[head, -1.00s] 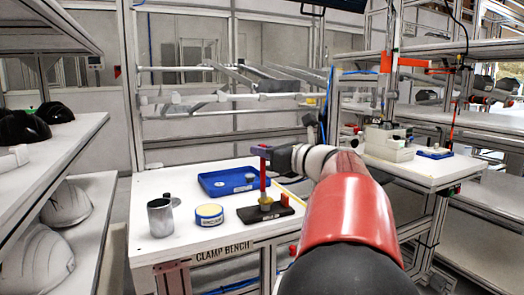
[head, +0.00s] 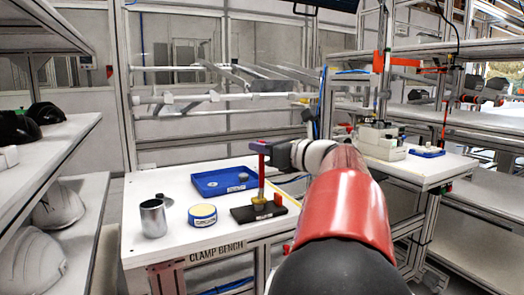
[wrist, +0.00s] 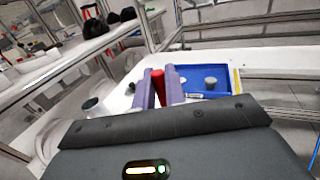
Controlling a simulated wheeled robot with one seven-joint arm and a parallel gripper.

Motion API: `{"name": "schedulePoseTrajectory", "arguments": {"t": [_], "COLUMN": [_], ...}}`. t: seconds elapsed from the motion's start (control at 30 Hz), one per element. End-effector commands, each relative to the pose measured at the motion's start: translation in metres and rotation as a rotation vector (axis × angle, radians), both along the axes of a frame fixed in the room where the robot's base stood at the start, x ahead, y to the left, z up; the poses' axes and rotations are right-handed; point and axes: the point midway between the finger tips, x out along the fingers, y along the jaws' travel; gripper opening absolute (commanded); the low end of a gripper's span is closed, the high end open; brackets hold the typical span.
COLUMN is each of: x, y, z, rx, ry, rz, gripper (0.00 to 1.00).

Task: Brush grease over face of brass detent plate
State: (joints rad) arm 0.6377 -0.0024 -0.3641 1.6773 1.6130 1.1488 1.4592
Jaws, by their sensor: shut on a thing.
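My gripper (head: 263,147) is shut on the red handle of the brush (head: 262,168), which hangs upright below the purple fingers. In the wrist view the red brush handle (wrist: 158,84) stands between the two fingers (wrist: 160,92). The brush's lower end is over a black base (head: 247,214) on the bench, where a brass-coloured part (head: 261,199) shows. I cannot tell the brush tip from the brass detent plate there, nor whether they touch. A round tin with a blue label and a pale yellow top (head: 202,215), perhaps the grease, stands left of the base.
A metal cup (head: 153,218) stands at the bench's left. A blue tray (head: 218,184) with a small round piece lies behind the tin. A red upright block (head: 278,199) is on the black base, close right of the brush. Shelves with helmet shells (head: 55,205) are at the left.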

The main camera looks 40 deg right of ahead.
Motion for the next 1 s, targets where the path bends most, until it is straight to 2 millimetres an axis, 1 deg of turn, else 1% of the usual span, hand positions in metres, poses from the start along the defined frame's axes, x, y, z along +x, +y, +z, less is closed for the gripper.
{"name": "schedulePoseTrajectory", "arguments": {"t": [0.03, 0.63, 0.8, 1.0], "x": [0.0, 0.0, 0.0, 0.0], "y": [0.0, 0.0, 0.0, 0.0], "z": [0.005, 0.053, 0.061, 0.062], "rx": [-0.004, -0.004, -0.002, -0.001], "ry": [-0.002, -0.002, 0.0, 0.0], "rz": [0.0, 0.0, 0.0, 0.0], "gripper": [0.0, 0.0, 0.0, 0.0]}}
